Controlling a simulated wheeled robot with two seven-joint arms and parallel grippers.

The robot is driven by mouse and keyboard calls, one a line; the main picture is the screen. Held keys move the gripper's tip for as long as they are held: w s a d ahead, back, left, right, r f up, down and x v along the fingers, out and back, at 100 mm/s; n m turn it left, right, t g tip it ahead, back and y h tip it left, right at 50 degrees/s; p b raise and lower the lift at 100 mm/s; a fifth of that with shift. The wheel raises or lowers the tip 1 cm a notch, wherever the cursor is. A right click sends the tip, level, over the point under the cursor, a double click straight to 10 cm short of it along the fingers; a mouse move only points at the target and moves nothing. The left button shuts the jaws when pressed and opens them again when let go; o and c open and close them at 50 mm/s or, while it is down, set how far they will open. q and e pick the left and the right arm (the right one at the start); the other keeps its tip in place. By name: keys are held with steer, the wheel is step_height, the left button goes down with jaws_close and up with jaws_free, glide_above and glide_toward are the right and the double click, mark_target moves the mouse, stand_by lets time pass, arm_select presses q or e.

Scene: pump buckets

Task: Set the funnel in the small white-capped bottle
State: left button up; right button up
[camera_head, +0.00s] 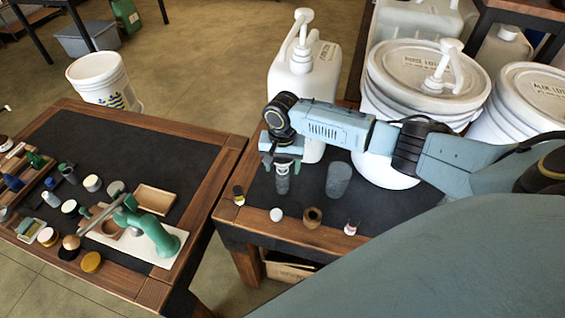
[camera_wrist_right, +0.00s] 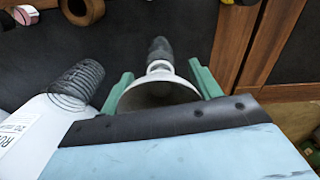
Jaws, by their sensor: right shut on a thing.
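My right gripper (camera_head: 282,160) is at the back left of the right-hand table. In the right wrist view (camera_wrist_right: 162,88) its green fingers are closed on the sides of a pale funnel (camera_wrist_right: 155,93), whose wide mouth faces the camera. A dark grey piece (camera_wrist_right: 160,48) shows beyond the funnel's narrow end; it also shows below the gripper in the head view (camera_head: 283,182). I cannot tell whether it touches the funnel. A small round white top (camera_head: 276,214), possibly the white-capped bottle, is nearer the front, apart from the gripper. My left gripper is not in view.
A dark grey cylinder (camera_head: 338,180) stands right of the gripper. A white pump jug (camera_head: 300,72) and buckets (camera_head: 425,75) stand behind. The left table (camera_head: 140,138) holds many small items.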

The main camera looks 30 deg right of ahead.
steer(key=shift+f, duration=0.2)
steer(key=o, duration=1)
step_height(320, 180, up, 8)
steer(key=shift+f+p, duration=0.25)
steer(key=shift+p, duration=0.25)
